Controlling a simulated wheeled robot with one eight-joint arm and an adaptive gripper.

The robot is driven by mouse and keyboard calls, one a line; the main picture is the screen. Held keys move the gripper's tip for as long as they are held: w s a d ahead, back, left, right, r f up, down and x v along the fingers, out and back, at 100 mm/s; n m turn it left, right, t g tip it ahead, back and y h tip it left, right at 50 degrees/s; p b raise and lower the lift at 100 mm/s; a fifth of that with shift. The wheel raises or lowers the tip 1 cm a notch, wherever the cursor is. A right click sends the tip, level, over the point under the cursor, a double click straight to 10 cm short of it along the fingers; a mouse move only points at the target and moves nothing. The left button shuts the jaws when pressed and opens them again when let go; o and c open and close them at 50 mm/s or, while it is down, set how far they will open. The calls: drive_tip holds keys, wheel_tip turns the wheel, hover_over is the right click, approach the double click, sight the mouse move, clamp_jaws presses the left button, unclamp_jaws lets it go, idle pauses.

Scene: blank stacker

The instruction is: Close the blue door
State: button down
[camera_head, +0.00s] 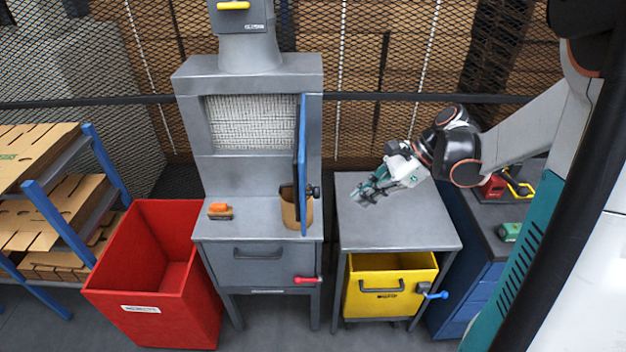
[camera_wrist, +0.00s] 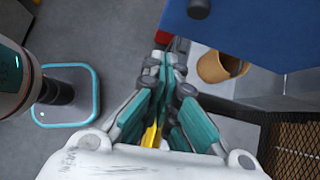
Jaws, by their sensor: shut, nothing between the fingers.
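The blue door (camera_head: 301,165) of the grey cabinet (camera_head: 188,115) stands open, swung outward and seen nearly edge-on. A black knob (camera_head: 313,191) is on its right face. The door also fills the upper right of the wrist view (camera_wrist: 255,32), with the knob (camera_wrist: 199,8) at the top edge. My gripper (camera_head: 362,194) is to the right of the door, above the grey side table, apart from the door in the head view. Its fingers (camera_wrist: 166,58) are closed together and empty. The wrist view shows the fingertips just left of the door's lower edge.
A brown pot (camera_head: 290,208) and an orange-topped brush (camera_head: 220,211) stand on the cabinet ledge. The side table (camera_head: 400,235) has a bare top and a yellow bin (camera_head: 365,300) below. A red bin (camera_head: 120,265) stands at the left.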

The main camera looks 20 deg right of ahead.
drive_tip(key=w+a+f, duration=0.1)
drive_tip(key=a+f, duration=0.2)
drive_tip(key=a, duration=0.1)
drive_tip(key=w+a+f+m+b, duration=0.1)
drive_tip(key=w+a+f, duration=0.1)
drive_tip(key=a, duration=0.3)
drive_tip(key=shift+w+a+f+y, duration=0.15)
drive_tip(key=shift+w+f+y, duration=0.15)
drive_tip(key=shift+f, duration=0.15)
drive_tip(key=shift+a, duration=0.1)
